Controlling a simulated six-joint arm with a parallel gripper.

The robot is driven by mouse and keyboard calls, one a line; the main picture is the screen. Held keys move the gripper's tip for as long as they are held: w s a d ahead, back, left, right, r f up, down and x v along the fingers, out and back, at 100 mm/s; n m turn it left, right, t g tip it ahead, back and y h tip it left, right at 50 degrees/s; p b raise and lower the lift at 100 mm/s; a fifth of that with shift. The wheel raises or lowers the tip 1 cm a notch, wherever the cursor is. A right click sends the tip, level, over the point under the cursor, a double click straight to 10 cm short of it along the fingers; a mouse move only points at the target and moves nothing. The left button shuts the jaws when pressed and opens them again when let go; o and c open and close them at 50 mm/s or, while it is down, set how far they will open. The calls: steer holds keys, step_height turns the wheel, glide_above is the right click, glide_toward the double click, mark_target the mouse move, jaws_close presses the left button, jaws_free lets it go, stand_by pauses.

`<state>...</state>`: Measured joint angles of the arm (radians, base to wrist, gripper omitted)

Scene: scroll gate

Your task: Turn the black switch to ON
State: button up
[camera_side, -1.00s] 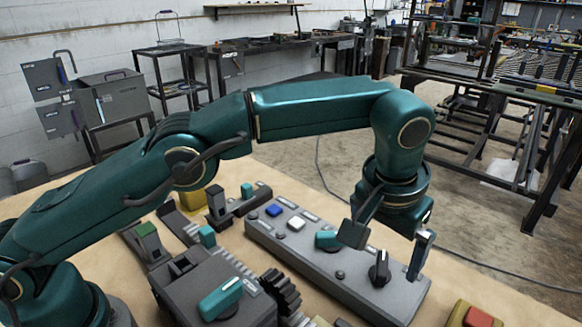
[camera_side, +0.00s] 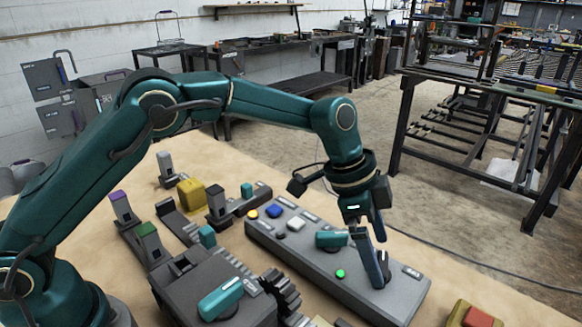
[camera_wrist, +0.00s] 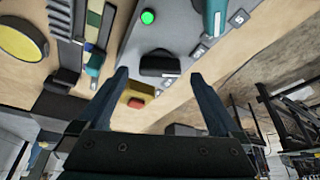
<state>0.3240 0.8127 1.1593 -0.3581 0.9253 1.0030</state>
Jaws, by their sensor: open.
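The black switch (camera_side: 386,264) is on the right part of the long grey panel (camera_side: 320,275). In the side view it is mostly hidden behind my gripper (camera_side: 380,262). In the wrist view the black switch (camera_wrist: 160,65) lies crosswise on the panel, just ahead of and between the spread fingertips of my gripper (camera_wrist: 160,76). My gripper is open, and I cannot tell whether a finger touches the switch. A green lamp (camera_side: 340,274) beside the switch is lit and also shows in the wrist view (camera_wrist: 148,17). The switch's label is not readable.
A teal knob (camera_side: 332,238), a white button (camera_side: 296,224) and a blue button (camera_side: 274,211) share the panel. A yellow lamp (camera_side: 253,214) glows at its far end. A red button (camera_side: 478,317) on a yellow box is at right. Lever blocks and gears crowd the left.

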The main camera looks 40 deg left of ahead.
mark_target(364, 277)
steer(key=shift+x, duration=1.15)
steer(key=shift+c, duration=0.3)
steer(key=c, duration=1.2)
steer(key=shift+s+d+n+t+y, duration=0.15)
steer(key=shift+n+t, duration=0.25)
steer(key=shift+n, duration=0.7)
steer(key=shift+w+a+n+t+y, duration=0.1)
steer(key=shift+n+t+y, duration=0.25)
steer(key=shift+n, duration=0.75)
steer(key=shift+c, duration=0.3)
steer(key=o, duration=1.3)
steer(key=shift+v, duration=2.65)
